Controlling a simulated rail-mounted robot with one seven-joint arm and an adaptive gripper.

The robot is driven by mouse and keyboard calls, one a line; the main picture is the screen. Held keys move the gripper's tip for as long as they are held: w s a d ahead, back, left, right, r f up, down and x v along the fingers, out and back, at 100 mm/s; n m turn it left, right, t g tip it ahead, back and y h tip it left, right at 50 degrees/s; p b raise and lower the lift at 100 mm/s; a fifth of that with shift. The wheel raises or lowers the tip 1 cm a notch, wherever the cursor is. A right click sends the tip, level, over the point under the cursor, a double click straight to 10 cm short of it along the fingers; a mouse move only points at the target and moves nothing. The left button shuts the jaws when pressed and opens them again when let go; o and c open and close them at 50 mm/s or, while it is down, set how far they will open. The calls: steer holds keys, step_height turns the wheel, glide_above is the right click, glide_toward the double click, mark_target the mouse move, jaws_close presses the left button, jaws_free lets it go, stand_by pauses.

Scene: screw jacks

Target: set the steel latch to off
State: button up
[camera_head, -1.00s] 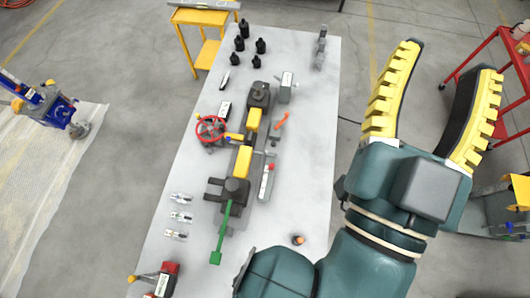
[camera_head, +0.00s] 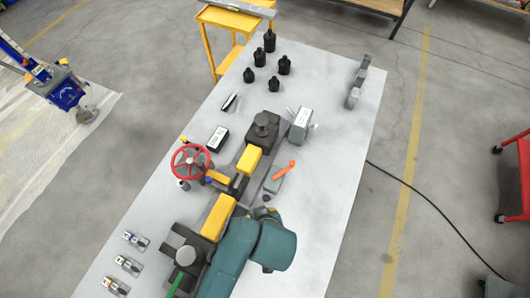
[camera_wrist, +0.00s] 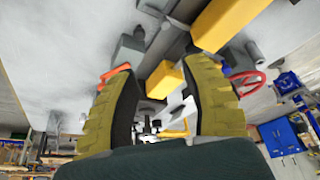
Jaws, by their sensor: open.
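A grey box with a white label (camera_head: 300,122) stands at the right of the jack row. A small pale metal lever shows at its side; it may be the steel latch, but I cannot tell its setting. An orange lever (camera_head: 284,170) sits on a grey mount nearer to me and also shows in the wrist view (camera_wrist: 115,73). My gripper (camera_wrist: 158,68) is open in the wrist view, with ribbed yellow fingers apart and nothing gripped. A yellow block (camera_wrist: 165,80) shows between the fingers, beyond them.
A red handwheel (camera_head: 190,161) stands left of the yellow-topped jacks (camera_head: 217,217). Several black cylinders (camera_head: 269,41) stand at the table's far end. A grey bracket (camera_head: 357,85) stands far right. The table's right side (camera_head: 335,185) is clear.

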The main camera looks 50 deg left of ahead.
steer(key=x, duration=0.5)
steer(key=s+b+x, duration=0.1)
steer(key=x, duration=0.5)
steer(key=b+x, duration=0.1)
steer(key=x, duration=0.5)
steer(key=shift+s+f, duration=0.2)
steer(key=shift+s, duration=0.15)
jaws_close()
